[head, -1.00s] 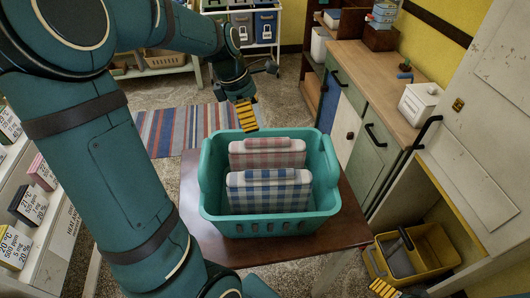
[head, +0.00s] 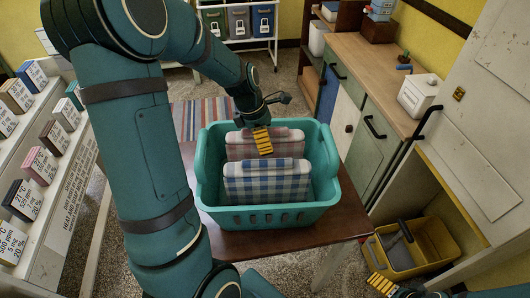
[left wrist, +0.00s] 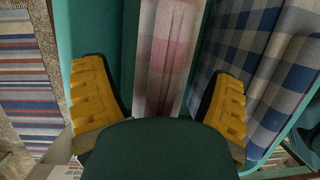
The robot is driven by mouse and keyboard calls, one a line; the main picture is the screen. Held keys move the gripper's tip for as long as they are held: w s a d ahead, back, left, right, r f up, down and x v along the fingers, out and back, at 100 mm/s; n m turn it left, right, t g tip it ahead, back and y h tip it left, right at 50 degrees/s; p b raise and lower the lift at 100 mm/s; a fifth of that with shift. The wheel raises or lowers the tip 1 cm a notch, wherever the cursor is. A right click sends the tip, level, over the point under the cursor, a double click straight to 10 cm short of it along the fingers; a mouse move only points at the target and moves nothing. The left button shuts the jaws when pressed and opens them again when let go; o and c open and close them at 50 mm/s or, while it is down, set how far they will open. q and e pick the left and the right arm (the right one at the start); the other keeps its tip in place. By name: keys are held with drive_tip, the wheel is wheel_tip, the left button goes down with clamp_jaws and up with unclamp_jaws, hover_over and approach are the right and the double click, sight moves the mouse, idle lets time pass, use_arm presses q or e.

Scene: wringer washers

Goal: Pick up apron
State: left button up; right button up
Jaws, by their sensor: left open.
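Two folded checked cloths stand upright in a teal basket (head: 265,217): a pink and white one (head: 290,144) behind and a blue and white one (head: 265,184) in front. I cannot tell which is the apron. My left gripper (head: 262,141) is open above the pink cloth. In the left wrist view, the pink cloth (left wrist: 168,40) lies between the two yellow fingers of the left gripper (left wrist: 163,85), and the blue cloth (left wrist: 255,65) is to the right. Contact is not clear. My right gripper (head: 380,285) shows only a yellow fingertip at the bottom.
The basket stands on a dark wooden table (head: 335,232). A yellow bucket (head: 432,240) is at the lower right, below a cabinet. A counter (head: 380,68) runs along the right. A shelf of boxes (head: 60,215) is at the left. A striped rug (head: 200,117) lies behind.

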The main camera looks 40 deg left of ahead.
use_arm(q)
drive_tip(key=shift+w+d+f, duration=0.1)
drive_tip(key=shift+d+f, duration=0.05)
drive_tip(key=shift+f, duration=0.45)
drive_tip(key=shift+r, duration=0.1)
drive_tip(key=c, duration=1.4)
